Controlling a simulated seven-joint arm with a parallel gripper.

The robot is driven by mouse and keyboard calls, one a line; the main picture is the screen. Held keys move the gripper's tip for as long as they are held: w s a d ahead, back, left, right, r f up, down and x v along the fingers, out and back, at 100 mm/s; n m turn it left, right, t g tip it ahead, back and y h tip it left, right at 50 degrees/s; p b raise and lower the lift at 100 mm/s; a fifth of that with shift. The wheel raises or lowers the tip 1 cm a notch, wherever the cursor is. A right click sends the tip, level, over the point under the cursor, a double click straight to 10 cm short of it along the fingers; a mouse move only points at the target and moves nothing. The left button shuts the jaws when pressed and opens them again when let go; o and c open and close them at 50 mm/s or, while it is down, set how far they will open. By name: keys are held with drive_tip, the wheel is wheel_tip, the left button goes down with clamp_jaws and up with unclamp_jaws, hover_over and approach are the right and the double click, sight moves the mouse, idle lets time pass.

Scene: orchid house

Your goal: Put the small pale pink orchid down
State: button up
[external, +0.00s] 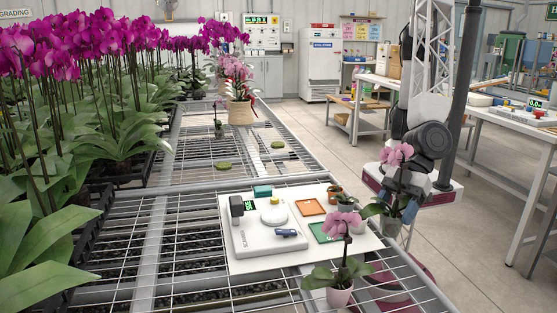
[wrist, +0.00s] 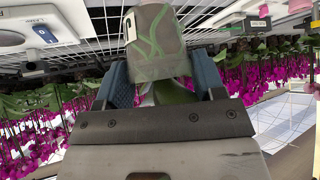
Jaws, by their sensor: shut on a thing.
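The small pale pink orchid (external: 397,154) is in my gripper (external: 407,190), at the right edge of the bench in the external view. Its pink blooms are at the top and its pot (external: 391,226) hangs below, looking upright. In the wrist view my gripper (wrist: 160,88) has its two blue fingers on either side of the plant, just by the clear pot (wrist: 155,42) with green roots inside. The blooms are hidden in the wrist view. I cannot tell whether the pot touches anything beneath it.
Another pink orchid (external: 341,285) stands at the near bench edge. The wire mesh left of the board (external: 170,215) is free.

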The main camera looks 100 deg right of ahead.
drive_tip(key=s+a+n, duration=0.1)
drive_tip(key=s+a, duration=0.4)
drive_tip(key=s, duration=0.1)
drive_tip(key=shift+g+y, duration=0.3)
drive_tip(key=shift+y, duration=0.1)
drive_tip(key=f, duration=0.5)
drive_tip(key=shift+w+a, duration=0.15)
drive_tip(key=shift+w, duration=0.05)
drive_tip(key=w+a, duration=0.3)
drive_tip(key=a, duration=0.1)
drive_tip(key=w+a+f, duration=0.1)
drive_tip(key=w+a, duration=0.2)
drive_tip(key=a, duration=0.2)
drive_tip(key=w+a, duration=0.2)
drive_tip(key=a, duration=0.2)
drive_tip(key=shift+w+a+f, duration=0.2)
drive_tip(key=shift+w+f, duration=0.1)
drive_tip(key=shift+w, duration=0.1)
drive_tip(key=shift+f, duration=1.7)
drive_tip(key=shift+f, duration=0.15)
